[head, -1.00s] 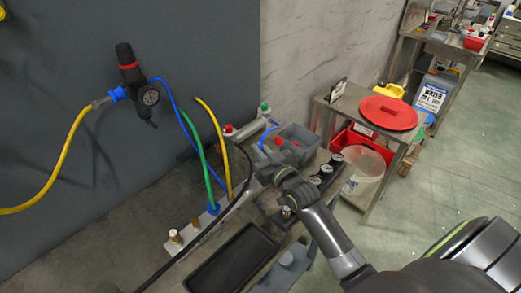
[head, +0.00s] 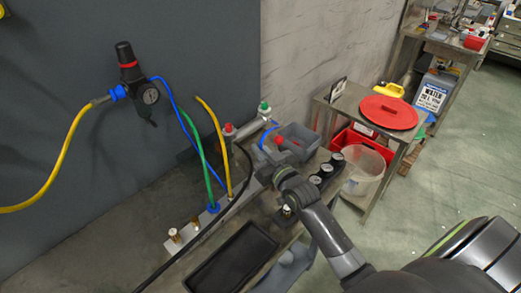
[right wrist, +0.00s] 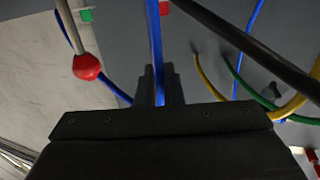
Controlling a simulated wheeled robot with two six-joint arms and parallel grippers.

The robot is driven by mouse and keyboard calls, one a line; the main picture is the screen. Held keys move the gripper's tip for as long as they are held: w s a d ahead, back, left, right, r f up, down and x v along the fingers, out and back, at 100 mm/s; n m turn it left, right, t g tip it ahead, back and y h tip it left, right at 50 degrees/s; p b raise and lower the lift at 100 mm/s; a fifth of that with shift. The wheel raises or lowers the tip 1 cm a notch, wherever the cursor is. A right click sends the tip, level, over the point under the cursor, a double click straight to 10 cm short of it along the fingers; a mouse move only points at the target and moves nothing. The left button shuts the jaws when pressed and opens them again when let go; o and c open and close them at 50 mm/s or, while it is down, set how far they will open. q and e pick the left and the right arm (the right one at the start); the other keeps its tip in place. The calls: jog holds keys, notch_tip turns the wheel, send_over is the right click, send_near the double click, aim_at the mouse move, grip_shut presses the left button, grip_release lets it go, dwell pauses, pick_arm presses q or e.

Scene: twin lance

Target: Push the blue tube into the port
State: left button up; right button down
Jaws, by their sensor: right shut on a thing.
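My right gripper (head: 264,175) is shut on the blue tube, above the right part of the metal manifold (head: 183,246). In the right wrist view the blue tube (right wrist: 156,45) runs straight up from between the jaws (right wrist: 160,85). In the head view a short blue arc of it (head: 266,134) shows just beyond the gripper. The tube's end and the port it faces are hidden by the gripper and wrist. Brass fittings (head: 174,235) and a blue fitting (head: 213,207) stand on the manifold's left part. My left gripper is not in view.
A green tube (head: 195,145), a yellow tube (head: 215,120) and a black hose (head: 205,238) run close by. Red-knobbed (head: 228,128) and green-knobbed (head: 264,106) posts stand behind. A black tray (head: 232,262) lies in front, a grey bin (head: 300,138) behind, and black round-topped parts (head: 326,170) to the right.

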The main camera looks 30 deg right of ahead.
jog(key=shift+f+b, duration=0.6)
jog(key=shift+f, duration=0.15)
jog(key=c, duration=1.5)
grip_release()
notch_tip(320, 180, up, 10)
jog(key=shift+r, duration=0.1)
